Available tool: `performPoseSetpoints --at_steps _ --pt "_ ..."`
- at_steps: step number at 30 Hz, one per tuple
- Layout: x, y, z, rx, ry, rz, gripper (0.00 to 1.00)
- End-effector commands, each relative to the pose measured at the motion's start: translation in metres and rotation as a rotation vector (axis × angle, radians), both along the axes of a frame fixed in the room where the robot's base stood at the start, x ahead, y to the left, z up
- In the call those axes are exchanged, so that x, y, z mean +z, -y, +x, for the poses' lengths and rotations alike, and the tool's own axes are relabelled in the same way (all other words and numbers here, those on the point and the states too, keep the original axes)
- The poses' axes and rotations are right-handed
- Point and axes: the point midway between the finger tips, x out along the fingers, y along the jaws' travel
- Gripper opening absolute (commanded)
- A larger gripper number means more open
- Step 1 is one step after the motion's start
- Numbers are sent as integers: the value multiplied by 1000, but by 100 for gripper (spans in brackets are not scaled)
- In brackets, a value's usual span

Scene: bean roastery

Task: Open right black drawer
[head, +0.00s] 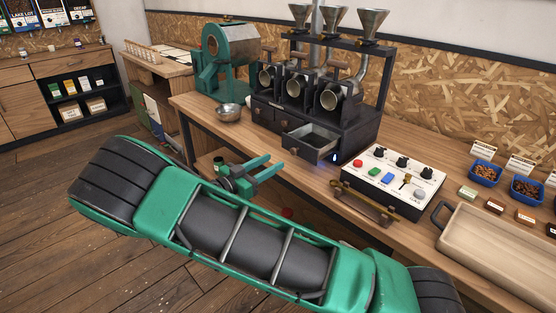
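The black sample roaster (345,128) stands on the wooden bench and has small drawers in a row along its lower front. The right black drawer (318,155) is pulled out toward me, and its empty-looking inside shows from above. The drawers to its left, including the middle one (281,124), look closed. My green gripper (276,160) is in front of and to the left of the right drawer, near the bench's front edge. Its two fingers are apart with nothing between them. A gap shows between the fingertips and the drawer.
A metal bowl (229,113) and a green roasting drum (222,60) stand to the left on the bench. A white control panel (393,178) with knobs and buttons is right of the drawer, with a brass scoop (365,205) before it. A wooden tray (500,250) lies farther right.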

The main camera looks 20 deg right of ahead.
Motion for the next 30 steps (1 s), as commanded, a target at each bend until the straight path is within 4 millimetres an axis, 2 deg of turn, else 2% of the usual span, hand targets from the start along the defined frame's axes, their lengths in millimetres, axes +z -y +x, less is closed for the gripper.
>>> performPoseSetpoints --at_steps 3,7,22,26,30 --pt "0 -14 -5 2 0 0 39" --pt "0 -22 -8 0 1 0 39" --pt "0 -22 -9 -3 -2 2 39" --pt "2 -5 -12 -41 -44 33 39" --pt "3 41 -25 -138 -162 126 39"
